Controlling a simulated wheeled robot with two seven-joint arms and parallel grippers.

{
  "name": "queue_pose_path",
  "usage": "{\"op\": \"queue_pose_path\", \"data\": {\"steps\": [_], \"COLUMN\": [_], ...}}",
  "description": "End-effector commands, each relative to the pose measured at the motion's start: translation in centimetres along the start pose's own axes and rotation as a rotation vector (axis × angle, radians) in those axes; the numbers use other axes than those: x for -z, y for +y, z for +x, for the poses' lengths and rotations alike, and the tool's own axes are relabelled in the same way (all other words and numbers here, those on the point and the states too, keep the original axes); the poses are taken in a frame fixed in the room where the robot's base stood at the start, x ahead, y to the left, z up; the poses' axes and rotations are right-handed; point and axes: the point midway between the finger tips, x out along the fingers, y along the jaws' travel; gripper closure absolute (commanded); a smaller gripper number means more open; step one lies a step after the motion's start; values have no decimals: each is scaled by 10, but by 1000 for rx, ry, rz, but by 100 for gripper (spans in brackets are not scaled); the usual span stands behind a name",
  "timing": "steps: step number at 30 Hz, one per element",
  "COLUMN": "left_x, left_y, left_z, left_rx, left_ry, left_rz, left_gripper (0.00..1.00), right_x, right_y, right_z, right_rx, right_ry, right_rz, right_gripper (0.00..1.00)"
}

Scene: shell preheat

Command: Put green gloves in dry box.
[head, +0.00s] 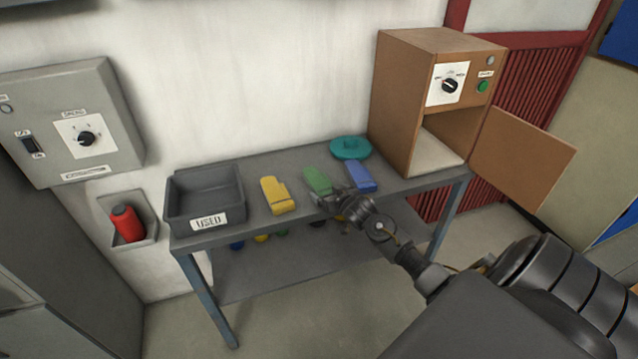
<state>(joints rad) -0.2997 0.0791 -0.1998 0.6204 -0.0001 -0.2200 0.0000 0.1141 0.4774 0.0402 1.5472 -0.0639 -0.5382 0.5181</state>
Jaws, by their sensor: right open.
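The green gloves (317,180) lie on the grey table between the yellow gloves (276,194) and the blue gloves (361,177). My right gripper (323,199) is open at the near end of the green gloves; I cannot tell whether it touches them, and its fingers partly hide that end. The brown box (398,107), with a dial and a green button, stands at the table's right end. I take it as the dry box. Its door (520,158) is swung open to the right and its compartment looks empty. My left gripper is not in view.
A grey bin marked USED (209,221) stands at the table's left end. A round teal object (350,148) lies behind the blue gloves. Several coloured items are on the lower shelf (300,272). A control box (75,122) and a red item (127,223) are at the left wall.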

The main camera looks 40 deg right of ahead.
Motion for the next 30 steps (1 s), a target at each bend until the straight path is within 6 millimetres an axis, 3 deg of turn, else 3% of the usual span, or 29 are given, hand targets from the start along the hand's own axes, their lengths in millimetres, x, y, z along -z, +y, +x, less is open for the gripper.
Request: {"op": "queue_pose_path", "data": {"steps": [15, 24, 30], "left_x": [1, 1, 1], "left_y": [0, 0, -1], "left_z": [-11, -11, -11], "left_rx": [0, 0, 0], "left_ry": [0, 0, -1], "left_rz": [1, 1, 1], "left_gripper": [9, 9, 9], "right_x": [-2, -2, -2], "right_y": [2, 2, 2], "right_z": [49, 52, 52], "right_rx": [0, 0, 0], "right_ry": [1, 0, 0], "right_rz": [0, 0, 0], "right_gripper": [9, 9, 35]}}
